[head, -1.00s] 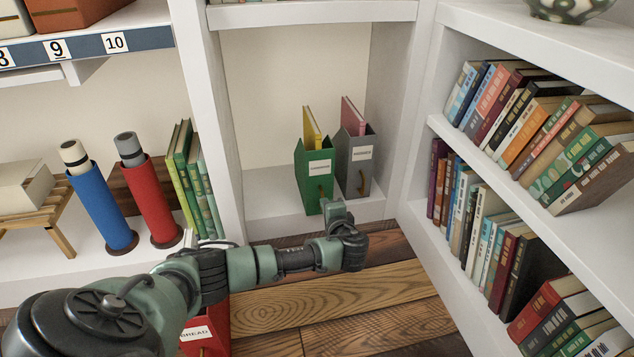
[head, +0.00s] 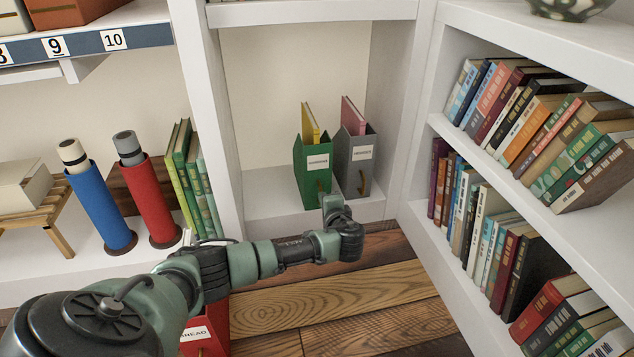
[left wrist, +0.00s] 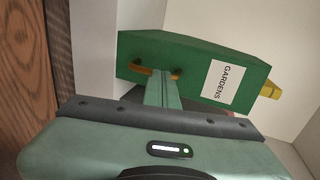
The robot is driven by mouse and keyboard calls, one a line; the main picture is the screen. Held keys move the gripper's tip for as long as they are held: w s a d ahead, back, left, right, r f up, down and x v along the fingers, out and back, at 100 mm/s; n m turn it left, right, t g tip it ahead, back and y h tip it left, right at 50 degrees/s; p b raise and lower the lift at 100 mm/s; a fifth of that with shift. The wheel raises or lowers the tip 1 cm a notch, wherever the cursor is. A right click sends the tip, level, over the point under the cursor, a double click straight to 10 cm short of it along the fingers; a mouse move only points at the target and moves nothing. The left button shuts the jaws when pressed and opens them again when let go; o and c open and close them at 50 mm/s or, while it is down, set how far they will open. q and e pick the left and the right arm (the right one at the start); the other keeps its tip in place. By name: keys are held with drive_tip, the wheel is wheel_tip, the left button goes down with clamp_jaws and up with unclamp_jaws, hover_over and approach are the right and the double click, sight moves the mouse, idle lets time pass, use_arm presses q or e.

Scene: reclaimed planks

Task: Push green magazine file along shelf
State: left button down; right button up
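The green magazine file (head: 311,178), labelled GARDENS with a yellow book in it, stands upright on the low shelf, close to the left of a grey magazine file (head: 355,165). My left gripper (head: 333,205) is at the lower front of the green file. In the left wrist view, the green file (left wrist: 190,62) fills the upper middle, with a brass pull (left wrist: 155,72) on its front. The left gripper's fingers (left wrist: 162,88) are together and end at this front near the pull; exact contact is hard to see. The right gripper is out of view.
The shelf floor (head: 265,195) is bare left of the green file, up to a white upright (head: 218,130). A bookcase (head: 425,205) full of books stands at right. A red file (head: 207,330) is partly hidden below my left arm.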

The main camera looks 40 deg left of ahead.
use_arm(q)
drive_tip(key=shift+w+a+b, duration=0.3)
drive_tip(key=shift+w+a, duration=0.2)
drive_tip(key=shift+a, duration=0.15)
drive_tip(key=s+d+p, duration=0.2)
drive_tip(key=d+p, duration=0.1)
drive_tip(key=shift+s+d, duration=0.1)
drive_tip(key=shift+s, duration=0.25)
idle(0.4)
